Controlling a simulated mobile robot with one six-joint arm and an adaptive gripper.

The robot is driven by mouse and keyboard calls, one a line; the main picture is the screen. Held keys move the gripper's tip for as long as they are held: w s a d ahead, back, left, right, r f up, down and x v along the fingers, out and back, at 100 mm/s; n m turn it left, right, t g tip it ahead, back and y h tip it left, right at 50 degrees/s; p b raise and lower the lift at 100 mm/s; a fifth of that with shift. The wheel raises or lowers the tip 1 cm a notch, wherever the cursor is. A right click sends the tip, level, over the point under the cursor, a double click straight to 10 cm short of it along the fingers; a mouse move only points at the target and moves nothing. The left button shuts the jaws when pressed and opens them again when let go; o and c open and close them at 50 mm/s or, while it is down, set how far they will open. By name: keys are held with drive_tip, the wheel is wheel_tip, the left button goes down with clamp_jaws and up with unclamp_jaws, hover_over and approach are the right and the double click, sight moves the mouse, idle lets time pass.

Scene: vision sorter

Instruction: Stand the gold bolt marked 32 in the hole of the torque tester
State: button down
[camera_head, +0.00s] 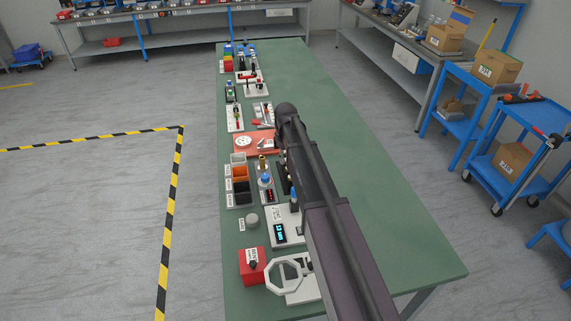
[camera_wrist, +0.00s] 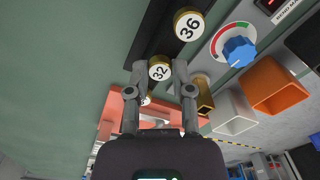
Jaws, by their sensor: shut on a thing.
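The gold bolt marked 32 (camera_wrist: 160,70) shows its round numbered head between the fingertips of my gripper (camera_wrist: 160,72) in the wrist view. The gripper is shut on it. The bolt's shank is hidden, and I cannot tell whether it is clear of the black rack (camera_wrist: 152,38). The torque tester (camera_wrist: 219,70) lies to the right, with a blue knob (camera_wrist: 239,50) and a red-green dial. A tall gold part (camera_wrist: 203,95) stands at its near end; I cannot make out a hole. In the head view my arm hides the gripper; the tester's blue knob (camera_head: 266,180) shows.
A larger gold bolt marked 36 (camera_wrist: 188,26) stands in the same rack, close by. An orange bin (camera_wrist: 272,84) and a white bin (camera_wrist: 234,112) are beyond the tester. A red plate (camera_head: 256,141) lies behind. The green table (camera_head: 400,230) is clear on the right.

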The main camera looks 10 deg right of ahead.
drive_tip(key=shift+r, duration=0.2)
drive_tip(key=shift+r+p, duration=2.95)
drive_tip(key=shift+p, duration=0.15)
drive_tip(key=shift+w, duration=0.15)
drive_tip(key=w+r+p, duration=0.2)
drive_tip(key=w, duration=0.5)
drive_tip(key=w+a+r+p, duration=0.1)
drive_tip(key=w+r+p, duration=0.2)
drive_tip(key=w, duration=0.4)
drive_tip(key=shift+r+p, duration=0.25)
drive_tip(key=shift+p, duration=0.05)
drive_tip(key=shift+f, duration=0.1)
drive_tip(key=shift+f+b, duration=2.8)
drive_tip(key=shift+b, duration=0.15)
drive_tip(key=shift+f+b, duration=0.75)
drive_tip(key=shift+f, duration=0.05)
